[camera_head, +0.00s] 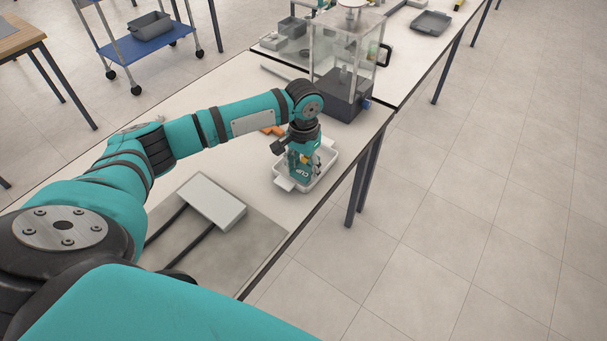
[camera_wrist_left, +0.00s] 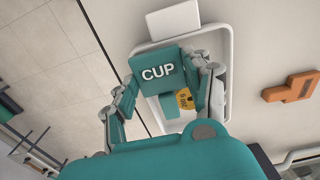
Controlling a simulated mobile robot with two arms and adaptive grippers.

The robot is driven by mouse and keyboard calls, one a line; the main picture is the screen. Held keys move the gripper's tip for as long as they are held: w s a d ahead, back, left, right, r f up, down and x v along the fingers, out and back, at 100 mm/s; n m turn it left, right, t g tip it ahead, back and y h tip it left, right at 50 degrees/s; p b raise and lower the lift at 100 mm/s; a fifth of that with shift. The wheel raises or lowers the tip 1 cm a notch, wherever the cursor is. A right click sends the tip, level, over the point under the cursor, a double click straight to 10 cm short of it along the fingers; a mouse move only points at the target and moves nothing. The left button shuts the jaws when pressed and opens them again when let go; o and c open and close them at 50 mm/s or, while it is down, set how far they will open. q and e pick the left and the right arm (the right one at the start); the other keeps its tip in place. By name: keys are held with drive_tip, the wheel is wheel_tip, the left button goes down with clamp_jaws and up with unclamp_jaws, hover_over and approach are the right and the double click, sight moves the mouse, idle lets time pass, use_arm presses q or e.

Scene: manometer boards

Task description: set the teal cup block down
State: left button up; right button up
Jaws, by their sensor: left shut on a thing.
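The teal cup block (camera_wrist_left: 157,72), marked CUP, is between the two fingers of my left gripper (camera_wrist_left: 163,92), which is shut on it. In the head view the gripper (camera_head: 302,166) points down over the white tray (camera_head: 326,170), and the block (camera_head: 301,176) shows small between the fingers. The block is over the tray's inside; I cannot tell whether it touches the tray floor. A yellow round piece (camera_wrist_left: 185,99) with upside-down figures shows beside the block in the wrist view, partly hidden by a finger. My right gripper is out of view.
Orange blocks (camera_head: 273,130) lie on the bench behind the tray; one shows in the wrist view (camera_wrist_left: 292,88). A clear-walled case with a dark base (camera_head: 343,98) stands beyond. A pale flat box (camera_head: 212,201) lies nearer. The bench's edge runs close along the tray's right.

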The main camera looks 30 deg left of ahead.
sight(303, 173)
use_arm(q)
drive_tip(key=shift+s+d+f, duration=0.1)
drive_tip(key=shift+s+f, duration=0.1)
drive_tip(key=shift+f, duration=0.45)
drive_tip(key=shift+s+f, duration=0.2)
drive_tip(key=shift+f, duration=0.4)
drive_tip(key=shift+c, duration=1.3)
drive_tip(key=shift+s+d+f, duration=0.1)
drive_tip(key=shift+s+f, duration=0.1)
drive_tip(key=shift+s, duration=0.05)
clamp_jaws()
drive_tip(key=shift+f, duration=0.15)
drive_tip(key=o, duration=1.3)
unclamp_jaws()
drive_tip(key=shift+w+f, duration=0.15)
drive_tip(key=shift+w, duration=0.05)
drive_tip(key=shift+o, duration=0.9)
drive_tip(key=shift+w+f, duration=0.1)
drive_tip(key=shift+w, duration=0.2)
drive_tip(key=shift+r, duration=0.25)
drive_tip(key=shift+r, duration=0.1)
